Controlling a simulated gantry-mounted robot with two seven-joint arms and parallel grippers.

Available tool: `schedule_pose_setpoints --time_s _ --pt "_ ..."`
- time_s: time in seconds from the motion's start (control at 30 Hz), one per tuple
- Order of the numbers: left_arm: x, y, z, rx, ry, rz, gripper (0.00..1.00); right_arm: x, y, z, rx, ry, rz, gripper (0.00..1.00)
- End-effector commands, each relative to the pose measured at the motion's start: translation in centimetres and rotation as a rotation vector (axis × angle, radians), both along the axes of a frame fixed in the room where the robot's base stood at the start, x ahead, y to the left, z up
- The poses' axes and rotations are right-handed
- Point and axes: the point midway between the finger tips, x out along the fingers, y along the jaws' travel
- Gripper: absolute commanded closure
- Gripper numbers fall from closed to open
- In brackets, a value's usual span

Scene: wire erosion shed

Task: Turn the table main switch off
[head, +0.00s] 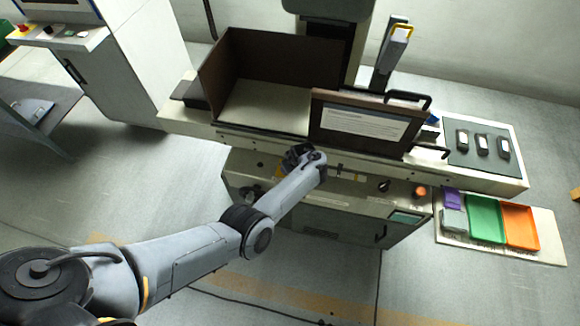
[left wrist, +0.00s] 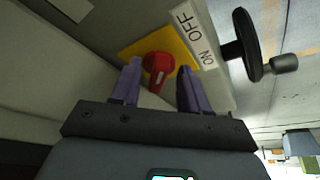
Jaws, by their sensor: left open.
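The main switch is a red rotary knob (left wrist: 158,66) on a yellow plate (left wrist: 182,46) in the left wrist view. A white label (left wrist: 195,38) beside it reads OFF and ON. I cannot tell for certain which word the knob points to. My left gripper (left wrist: 160,88) is open, its two purple fingers on either side of the knob's near part. Whether they touch it is unclear. In the head view my left arm reaches the front panel of the machine table (head: 290,222). The arm hides the switch and the fingertips there. My right gripper is in neither view.
A black handwheel (left wrist: 246,46) with a crank grip stands close right of the label. In the head view, a black knob (head: 384,185) and an orange button (head: 420,192) sit right along the panel. Colored trays (head: 520,226) lie farther right. Floor in front is clear.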

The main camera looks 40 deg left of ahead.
Motion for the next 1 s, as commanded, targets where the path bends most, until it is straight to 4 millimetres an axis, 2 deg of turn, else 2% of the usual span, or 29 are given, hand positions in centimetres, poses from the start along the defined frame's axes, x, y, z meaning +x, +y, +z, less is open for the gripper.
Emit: schedule_pose_setpoints --time_s 0.27,0.7,1.0 --pt "0.0 -0.5 1.3 0.0 -0.002 -0.002 0.55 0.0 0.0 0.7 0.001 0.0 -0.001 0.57" --pt "-0.9 -3.0 7.9 -0.001 -0.003 -0.001 0.55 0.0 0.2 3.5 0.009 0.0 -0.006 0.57" --pt "-1.3 -3.9 9.9 0.0 -0.001 0.0 0.55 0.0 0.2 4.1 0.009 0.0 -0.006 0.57"
